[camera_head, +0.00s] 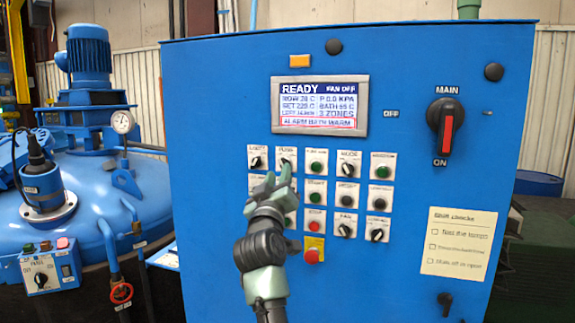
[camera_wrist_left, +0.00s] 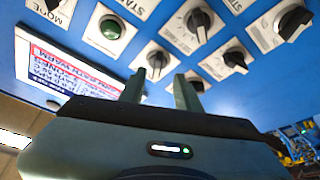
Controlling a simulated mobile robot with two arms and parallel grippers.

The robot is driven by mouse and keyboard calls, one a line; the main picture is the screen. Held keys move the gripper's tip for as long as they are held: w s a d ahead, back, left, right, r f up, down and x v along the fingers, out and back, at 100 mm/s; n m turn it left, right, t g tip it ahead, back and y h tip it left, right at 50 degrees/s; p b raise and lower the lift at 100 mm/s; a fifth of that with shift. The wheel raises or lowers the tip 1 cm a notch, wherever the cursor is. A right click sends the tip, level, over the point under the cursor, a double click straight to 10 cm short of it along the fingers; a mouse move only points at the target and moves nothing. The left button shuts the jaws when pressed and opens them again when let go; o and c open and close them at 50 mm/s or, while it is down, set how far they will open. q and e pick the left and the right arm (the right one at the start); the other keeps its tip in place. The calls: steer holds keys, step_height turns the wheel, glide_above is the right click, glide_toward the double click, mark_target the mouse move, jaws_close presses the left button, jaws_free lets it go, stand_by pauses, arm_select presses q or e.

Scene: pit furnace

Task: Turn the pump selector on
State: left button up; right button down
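The pump selector (camera_head: 287,161) is a small black knob on a white plate in the top row of the blue control panel (camera_head: 215,110). My left gripper (camera_head: 279,177) is just below it in the head view, fingers pointing up at the panel. In the left wrist view the gripper (camera_wrist_left: 160,82) is open. A black knob (camera_wrist_left: 156,60), apparently the pump selector, shows between its two fingertips. I cannot tell whether they touch it. The knob's exact setting is too small to read. My right gripper is not in view.
Other knobs and green buttons (camera_head: 316,167) sit close around the selector. A display (camera_head: 320,104) above reads READY, FAN OFF, P 0.0 KPA and a red-framed bath alarm. A red-handled MAIN switch (camera_head: 446,130) is at right. A blue furnace lid (camera_head: 90,200) stands at left.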

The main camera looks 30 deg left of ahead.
arm_select(q)
steer(key=p+x, duration=0.1)
steer(key=x, duration=0.2)
steer(key=shift+w+d, duration=0.15)
steer(key=shift+w, duration=0.05)
steer(key=c, duration=0.7)
jaws_close()
